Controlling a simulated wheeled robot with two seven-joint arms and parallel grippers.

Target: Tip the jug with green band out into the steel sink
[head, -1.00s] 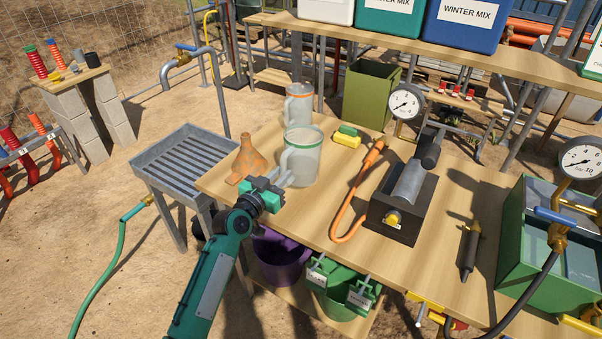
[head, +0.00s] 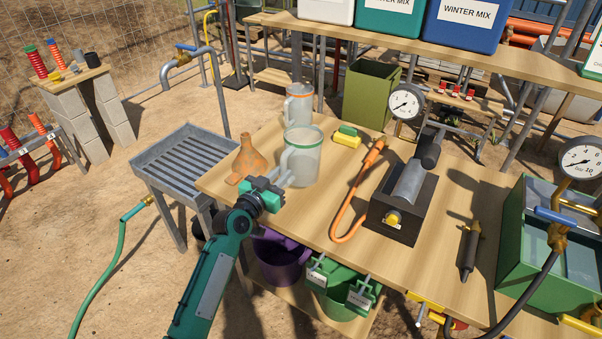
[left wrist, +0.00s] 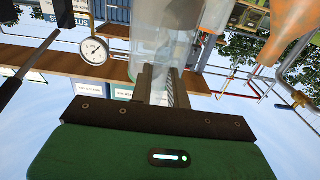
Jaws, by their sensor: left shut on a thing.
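The jug with green band (head: 304,160) is clear and stands upright on the wooden bench. The exact grip on the handle is partly hidden. The steel sink (head: 160,158), a grey basin with a slatted bottom and a tap above, stands left of the bench. My right gripper is not in view.
A second jug with an orange band (head: 299,104) is behind. A yellow-green sponge (head: 347,135) and an orange hose tool (head: 350,205) lie to the right.

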